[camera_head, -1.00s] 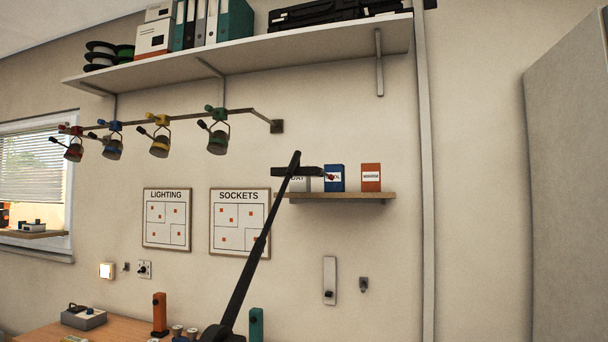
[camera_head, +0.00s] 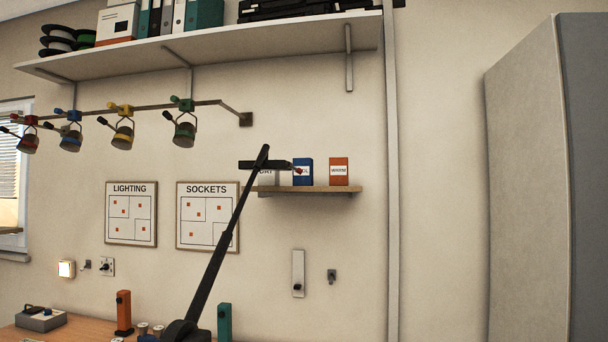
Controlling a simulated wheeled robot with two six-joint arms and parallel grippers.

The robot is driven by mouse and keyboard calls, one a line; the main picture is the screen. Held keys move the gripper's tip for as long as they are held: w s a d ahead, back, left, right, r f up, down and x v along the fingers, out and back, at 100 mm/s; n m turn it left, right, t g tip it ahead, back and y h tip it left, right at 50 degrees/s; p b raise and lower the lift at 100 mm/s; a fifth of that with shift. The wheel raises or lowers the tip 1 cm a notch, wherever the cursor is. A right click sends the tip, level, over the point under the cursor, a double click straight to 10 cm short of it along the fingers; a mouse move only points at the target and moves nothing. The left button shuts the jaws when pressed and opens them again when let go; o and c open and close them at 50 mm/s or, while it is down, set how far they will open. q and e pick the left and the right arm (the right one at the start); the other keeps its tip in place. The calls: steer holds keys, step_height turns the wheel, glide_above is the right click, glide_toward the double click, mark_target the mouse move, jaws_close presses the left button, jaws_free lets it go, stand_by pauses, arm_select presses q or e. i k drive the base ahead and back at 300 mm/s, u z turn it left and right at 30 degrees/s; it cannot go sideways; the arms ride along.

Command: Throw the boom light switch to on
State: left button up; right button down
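A black boom (camera_head: 222,243) rises at a slant from the bench, with a dark crosspiece (camera_head: 276,165) at its top; no glow shows on it. On the wall at lower left are a lit white square plate (camera_head: 66,268), a small grey fitting (camera_head: 87,265) and a toggle switch on a pale plate (camera_head: 107,266). A tall pale plate with a dark knob low on it (camera_head: 298,273) and a small grey fitting (camera_head: 332,276) are right of the boom. I cannot tell which one is the boom light switch. Neither gripper is in view.
The wooden bench (camera_head: 75,333) at lower left holds a grey box (camera_head: 41,319), an orange post (camera_head: 124,312) and a teal post (camera_head: 224,321). A spotlight rail (camera_head: 150,109), a small shelf (camera_head: 315,191) and a long shelf (camera_head: 220,57) are above. A grey cabinet (camera_head: 525,200) stands right.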

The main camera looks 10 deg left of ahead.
mark_target(299, 170)
steer(key=k, duration=0.6)
steer(key=z, duration=0.7)
steer(key=i, duration=1.15)
steer(key=u, duration=0.3)
